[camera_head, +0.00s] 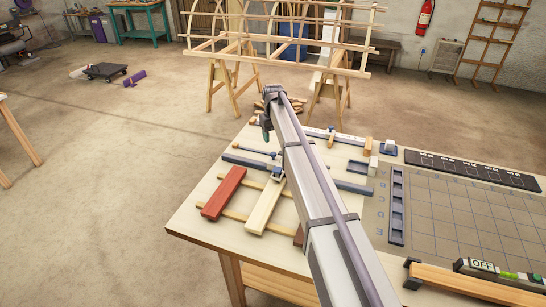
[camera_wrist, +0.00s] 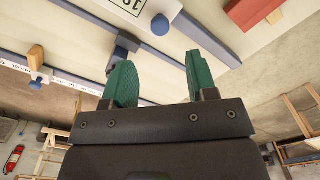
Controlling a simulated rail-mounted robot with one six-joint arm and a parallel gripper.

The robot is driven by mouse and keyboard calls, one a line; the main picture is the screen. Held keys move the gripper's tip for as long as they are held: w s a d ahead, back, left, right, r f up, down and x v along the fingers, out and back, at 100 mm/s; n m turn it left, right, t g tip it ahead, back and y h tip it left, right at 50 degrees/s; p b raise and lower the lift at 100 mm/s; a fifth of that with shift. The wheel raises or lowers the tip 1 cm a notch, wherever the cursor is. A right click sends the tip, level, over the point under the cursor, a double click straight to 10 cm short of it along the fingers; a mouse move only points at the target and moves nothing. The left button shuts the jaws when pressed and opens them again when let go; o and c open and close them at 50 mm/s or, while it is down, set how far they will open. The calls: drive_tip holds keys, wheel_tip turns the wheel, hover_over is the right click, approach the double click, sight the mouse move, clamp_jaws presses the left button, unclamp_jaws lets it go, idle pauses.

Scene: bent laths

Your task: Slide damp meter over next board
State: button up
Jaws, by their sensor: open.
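A pale device with large dark digits, which looks like the damp meter (camera_wrist: 135,5), is cut off by the top edge of the wrist view. A small grey-white item at the far end of the pale board (camera_head: 265,207) may be the same meter (camera_head: 278,172) in the head view. A red board (camera_head: 223,193) lies to the left of the pale board; it also shows at the upper right of the wrist view (camera_wrist: 252,10). My gripper (camera_wrist: 160,75) has two green fingers, spread apart with nothing between them. In the head view my gripper (camera_head: 266,132) is partly hidden at the arm's far end.
A white ruler (camera_wrist: 62,80) lies near a wooden-handled clamp (camera_wrist: 36,60). A slotted dark rack (camera_head: 397,205) and a grey grid mat (camera_head: 455,215) are at the right. My arm covers part of the boards. A wooden lath frame (camera_head: 280,45) stands behind on trestles.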

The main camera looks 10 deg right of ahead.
sight(273, 153)
wheel_tip(273, 153, down, 8)
drive_tip(key=b, duration=0.6)
drive_tip(key=shift+f+b, duration=0.25)
drive_tip(key=shift+b, duration=0.15)
drive_tip(key=shift+r, duration=0.15)
clamp_jaws()
